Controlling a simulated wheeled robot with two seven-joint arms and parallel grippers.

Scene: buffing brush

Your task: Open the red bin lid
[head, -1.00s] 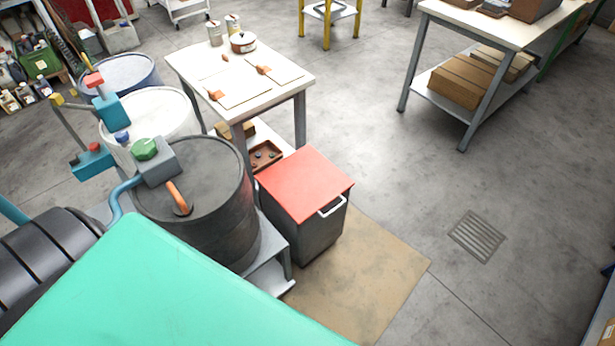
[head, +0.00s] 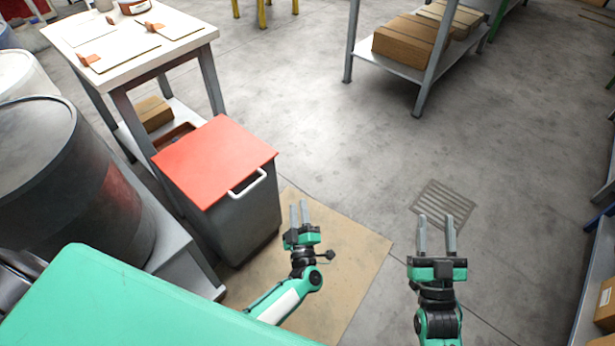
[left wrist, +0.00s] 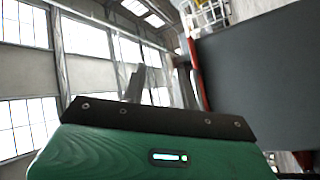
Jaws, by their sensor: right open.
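The red bin lid (head: 210,160) lies flat and closed on the dark grey bin (head: 245,222) in the head view. A white handle (head: 247,184) sticks out at its front right edge. My left gripper (head: 298,205) is just right of the bin, below the handle's level in the picture, apart from it and empty, with a narrow gap between its fingers. My right gripper (head: 436,218) is open and empty, further right over the floor. In the left wrist view, a dark grey panel (left wrist: 265,75) with a red edge (left wrist: 194,72) fills the right side, probably the bin.
A dark drum (head: 70,185) stands left of the bin on a grey stand. A white-topped table (head: 125,55) is behind the bin. A shelf with boxes (head: 410,40) stands at the back. The floor around the drain grate (head: 443,203) is clear.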

